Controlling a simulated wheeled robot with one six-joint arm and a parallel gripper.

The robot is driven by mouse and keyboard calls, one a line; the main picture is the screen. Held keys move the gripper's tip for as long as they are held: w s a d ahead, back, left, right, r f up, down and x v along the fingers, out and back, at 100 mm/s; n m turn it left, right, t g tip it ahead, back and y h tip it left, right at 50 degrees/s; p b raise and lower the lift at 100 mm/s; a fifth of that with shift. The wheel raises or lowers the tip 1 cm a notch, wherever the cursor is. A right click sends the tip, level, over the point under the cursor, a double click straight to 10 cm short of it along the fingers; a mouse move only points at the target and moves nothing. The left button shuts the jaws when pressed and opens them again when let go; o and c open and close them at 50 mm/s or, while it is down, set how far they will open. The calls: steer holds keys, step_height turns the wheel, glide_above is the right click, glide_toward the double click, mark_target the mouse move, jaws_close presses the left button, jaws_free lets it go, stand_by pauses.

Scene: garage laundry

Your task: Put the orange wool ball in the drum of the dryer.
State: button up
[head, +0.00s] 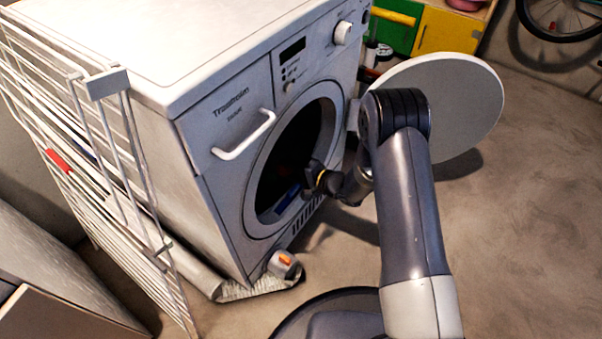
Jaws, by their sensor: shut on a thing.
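The white dryer (225,165) stands at the left of centre in the head view. Its round door (455,100) is swung open to the right, and the drum opening (268,190) is dark inside. My gripper (308,183) is at the right part of the opening, seen from behind. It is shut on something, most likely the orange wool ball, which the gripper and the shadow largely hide. A dim reddish patch shows in the dark just beyond the gripper. Whether the ball is past the drum's rim is hard to tell.
A blue thing (289,198) shows low in the opening. A white drying rack (120,150) stands against the dryer's left side. A small grey thing with an orange mark (284,264) lies on the floor in front. The floor at the right is clear.

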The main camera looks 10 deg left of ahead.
steer(key=b+x, duration=0.4)
steer(key=x, duration=0.6)
steer(key=shift+w+a+f, duration=0.3)
steer(key=shift+a+f, duration=0.25)
steer(key=shift+f, duration=0.35)
steer(key=o, duration=1.1)
steer(key=p+v, duration=0.3)
steer(key=v, duration=0.8)
